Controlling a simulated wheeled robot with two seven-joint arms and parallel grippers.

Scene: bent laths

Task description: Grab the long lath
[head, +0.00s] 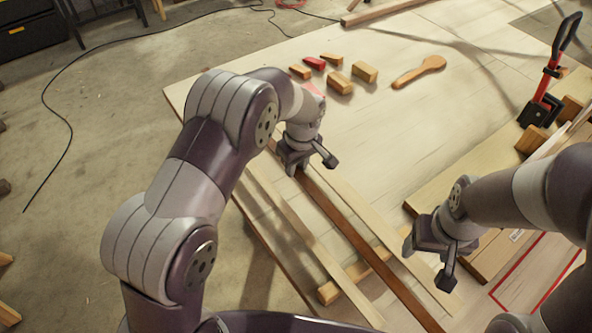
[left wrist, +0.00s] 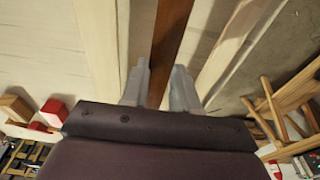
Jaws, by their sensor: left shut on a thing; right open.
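A long dark brown lath (head: 348,229) runs slantwise from under my left gripper (head: 309,163) to the bottom edge of the head view. My left gripper is shut on this lath near its far end. The left wrist view shows the lath (left wrist: 170,40) between the two fingers. Pale laths lie on either side of it, one on the left (head: 297,226) and one on the right (head: 375,222). My right gripper (head: 428,263) is open and empty, to the right of the dark lath. The lath's near end is out of view.
A short wooden crosspiece (head: 330,291) lies under the laths. Several small blocks (head: 365,72) and a wooden spoon-shaped piece (head: 419,72) lie at the back of the table (head: 440,120). A red and black clamp (head: 543,100) stands at the right. The table's middle is clear.

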